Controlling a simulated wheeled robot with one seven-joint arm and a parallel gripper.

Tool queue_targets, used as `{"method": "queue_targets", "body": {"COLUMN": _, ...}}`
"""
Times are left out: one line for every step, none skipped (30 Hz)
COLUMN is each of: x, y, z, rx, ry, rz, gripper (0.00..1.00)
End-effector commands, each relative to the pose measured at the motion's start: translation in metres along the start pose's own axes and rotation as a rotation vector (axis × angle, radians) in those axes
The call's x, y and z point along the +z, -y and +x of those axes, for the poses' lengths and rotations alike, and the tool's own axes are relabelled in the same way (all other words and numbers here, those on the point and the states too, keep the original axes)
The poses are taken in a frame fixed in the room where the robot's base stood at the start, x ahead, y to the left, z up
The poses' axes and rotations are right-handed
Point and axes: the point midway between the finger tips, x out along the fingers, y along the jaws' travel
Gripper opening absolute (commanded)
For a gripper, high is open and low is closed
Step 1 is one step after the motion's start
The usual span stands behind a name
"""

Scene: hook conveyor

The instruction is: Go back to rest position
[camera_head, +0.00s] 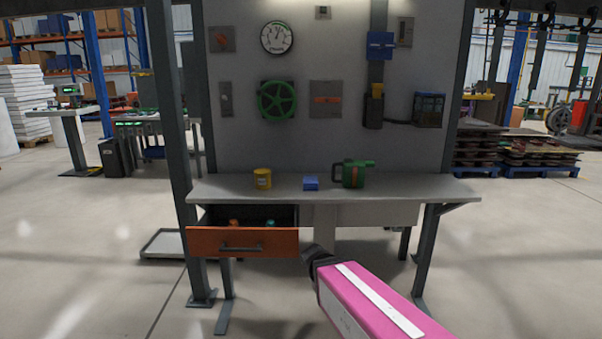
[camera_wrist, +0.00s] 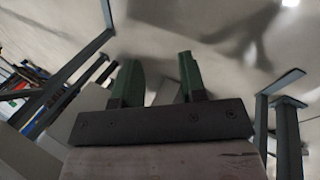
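My gripper (camera_wrist: 161,78) shows in the wrist view with its two dark green fingers apart and nothing between them. In the head view my pink arm reaches in from the bottom right. Its dark end is in front of the workbench (camera_head: 410,186), below the tabletop and just right of the open orange-fronted drawer (camera_head: 212,241); the fingers are hard to make out there. The wrist view shows grey floor, shadows and tilted bench legs beyond the fingers.
A yellow can (camera_head: 262,179), a blue box (camera_head: 311,184) and a green container (camera_head: 350,174) stand on the bench. Small orange and teal items lie in the drawer. A grey post (camera_head: 172,150) rises at the bench's left. The floor in front is clear.

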Motion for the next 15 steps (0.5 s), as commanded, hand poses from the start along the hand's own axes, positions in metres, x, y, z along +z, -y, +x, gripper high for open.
{"method": "queue_targets", "body": {"x": 0.006, "y": -0.009, "z": 0.007, "rx": -0.046, "ry": 0.013, "rz": 0.036, "gripper": 0.38}}
{"method": "queue_targets", "body": {"x": 0.008, "y": -0.013, "z": 0.011, "rx": -0.074, "ry": 0.019, "rz": 0.056, "gripper": 0.38}}
{"method": "queue_targets", "body": {"x": 0.012, "y": -0.019, "z": 0.015, "rx": -0.11, "ry": 0.025, "rz": 0.082, "gripper": 0.38}}
{"method": "queue_targets", "body": {"x": 0.014, "y": -0.022, "z": 0.018, "rx": -0.138, "ry": 0.029, "rz": 0.1, "gripper": 0.38}}
{"method": "queue_targets", "body": {"x": 0.017, "y": -0.026, "z": 0.022, "rx": -0.166, "ry": 0.033, "rz": 0.12, "gripper": 0.38}}
{"method": "queue_targets", "body": {"x": 0.02, "y": -0.031, "z": 0.025, "rx": -0.201, "ry": 0.038, "rz": 0.147, "gripper": 0.38}}
{"method": "queue_targets", "body": {"x": 0.022, "y": -0.035, "z": 0.028, "rx": -0.228, "ry": 0.04, "rz": 0.167, "gripper": 0.38}}
{"method": "queue_targets", "body": {"x": 0.024, "y": -0.038, "z": 0.031, "rx": -0.253, "ry": 0.042, "rz": 0.186, "gripper": 0.38}}
{"method": "queue_targets", "body": {"x": 0.027, "y": -0.042, "z": 0.033, "rx": -0.285, "ry": 0.044, "rz": 0.21, "gripper": 0.38}}
{"method": "queue_targets", "body": {"x": 0.029, "y": -0.045, "z": 0.035, "rx": -0.307, "ry": 0.045, "rz": 0.227, "gripper": 0.38}}
{"method": "queue_targets", "body": {"x": 0.03, "y": -0.048, "z": 0.037, "rx": -0.327, "ry": 0.045, "rz": 0.242, "gripper": 0.38}}
{"method": "queue_targets", "body": {"x": 0.032, "y": -0.052, "z": 0.039, "rx": -0.352, "ry": 0.044, "rz": 0.262, "gripper": 0.38}}
{"method": "queue_targets", "body": {"x": 0.033, "y": -0.053, "z": 0.04, "rx": -0.368, "ry": 0.044, "rz": 0.275, "gripper": 0.38}}
{"method": "queue_targets", "body": {"x": 0.034, "y": -0.056, "z": 0.041, "rx": -0.382, "ry": 0.043, "rz": 0.286, "gripper": 0.38}}
{"method": "queue_targets", "body": {"x": 0.035, "y": -0.058, "z": 0.042, "rx": -0.398, "ry": 0.042, "rz": 0.299, "gripper": 0.38}}
